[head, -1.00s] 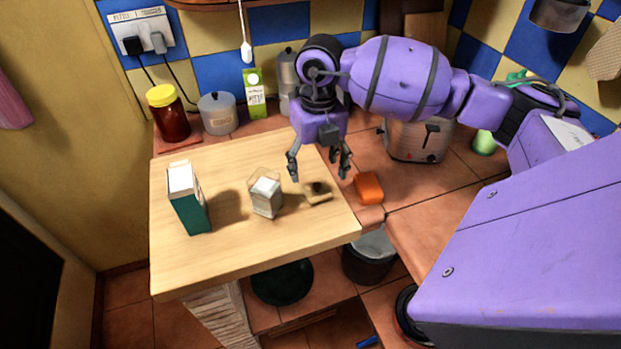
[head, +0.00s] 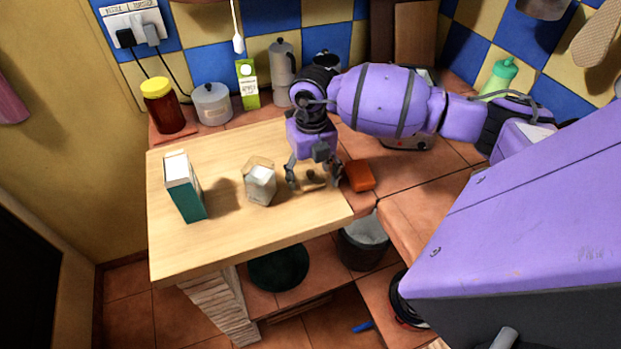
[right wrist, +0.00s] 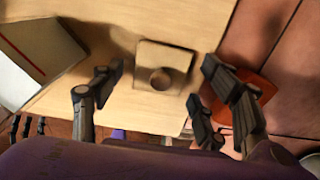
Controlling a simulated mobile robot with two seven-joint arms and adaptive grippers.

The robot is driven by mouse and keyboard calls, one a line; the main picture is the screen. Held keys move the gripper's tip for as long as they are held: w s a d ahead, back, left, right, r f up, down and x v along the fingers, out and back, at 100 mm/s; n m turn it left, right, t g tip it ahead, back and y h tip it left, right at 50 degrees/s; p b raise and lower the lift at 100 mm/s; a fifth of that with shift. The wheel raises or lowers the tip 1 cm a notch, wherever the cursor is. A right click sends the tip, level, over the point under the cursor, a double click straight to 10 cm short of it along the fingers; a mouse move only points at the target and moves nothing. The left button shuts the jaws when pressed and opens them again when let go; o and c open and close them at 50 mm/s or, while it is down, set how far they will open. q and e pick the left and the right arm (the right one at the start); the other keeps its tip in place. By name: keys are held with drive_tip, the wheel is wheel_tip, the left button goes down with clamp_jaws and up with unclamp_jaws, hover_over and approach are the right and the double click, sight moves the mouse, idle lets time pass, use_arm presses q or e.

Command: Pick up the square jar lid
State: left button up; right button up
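The square jar lid (right wrist: 163,57) is a small tan square with a round dark knob or hole in its middle. It lies on the light wooden board and shows whole in the right wrist view. In the head view the lid (head: 312,182) is partly hidden by my right gripper (head: 313,184). In the right wrist view my right gripper (right wrist: 155,92) has its fingers wide apart, with the lid between and just beyond the tips; nothing is held.
A glass jar with white contents (head: 260,186) stands left of the lid. An orange block (head: 359,176) lies close on the right. A green-and-white carton (head: 184,188) is further left. The board's front (head: 240,232) is clear.

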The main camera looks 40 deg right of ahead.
drive_tip(key=c, duration=0.9)
drive_tip(key=shift+r, duration=0.15)
